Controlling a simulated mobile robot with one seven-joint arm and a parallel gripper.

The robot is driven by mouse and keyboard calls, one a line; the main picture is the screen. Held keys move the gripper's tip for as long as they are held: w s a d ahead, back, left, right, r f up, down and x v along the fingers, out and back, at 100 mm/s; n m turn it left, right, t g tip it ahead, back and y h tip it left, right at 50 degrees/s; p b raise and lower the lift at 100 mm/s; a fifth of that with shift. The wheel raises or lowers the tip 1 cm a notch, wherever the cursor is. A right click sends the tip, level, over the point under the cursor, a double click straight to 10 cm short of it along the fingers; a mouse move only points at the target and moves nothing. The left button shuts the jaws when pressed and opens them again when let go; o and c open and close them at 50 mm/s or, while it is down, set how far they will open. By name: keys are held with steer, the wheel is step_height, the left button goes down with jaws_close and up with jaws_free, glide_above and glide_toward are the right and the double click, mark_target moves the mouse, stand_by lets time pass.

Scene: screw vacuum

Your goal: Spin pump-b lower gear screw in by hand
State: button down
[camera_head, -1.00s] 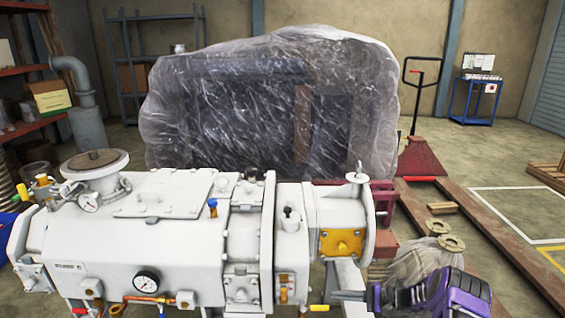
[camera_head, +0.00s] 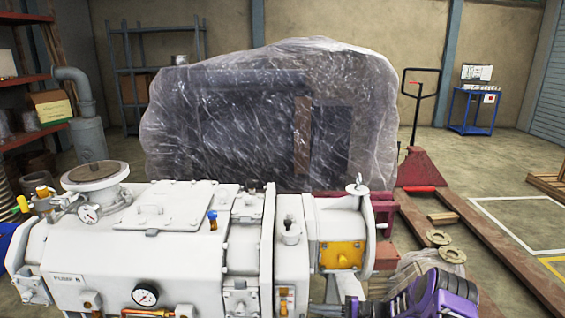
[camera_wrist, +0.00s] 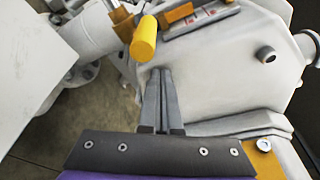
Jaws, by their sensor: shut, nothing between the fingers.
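The white pump (camera_head: 165,250) fills the lower left of the head view. Its plate reads "PUMP", with the letter unclear. Its right end carries a yellow cover (camera_head: 342,255). My purple gripper (camera_head: 435,300) is at the lower right, beside the pump's right end; its fingers are not clear there. In the wrist view my gripper (camera_wrist: 160,72) is shut and empty, its tips near the white casing (camera_wrist: 220,75), just below a yellow cylindrical knob (camera_wrist: 143,38). A yellow plate with a bolt (camera_wrist: 263,146) shows at the lower right. I cannot make out the lower gear screw.
A plastic-wrapped machine (camera_head: 270,115) stands behind the pump. A red pallet jack (camera_head: 420,165) and flat rings (camera_head: 445,245) lie to the right. A round port (camera_wrist: 265,54) juts from the casing in the wrist view. Open floor (camera_head: 500,180) lies at the right.

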steer(key=shift+w, duration=0.3)
stand_by(0.4)
steer(key=shift+w+r+b, duration=0.1)
steer(key=shift+b, duration=0.2)
steer(key=shift+w+r, duration=0.2)
steer(key=shift+r, duration=0.2)
steer(key=shift+w+r, duration=0.1)
steer(key=d, duration=0.6)
steer(key=shift+s+r, duration=0.25)
steer(key=shift+s, duration=0.1)
stand_by(0.4)
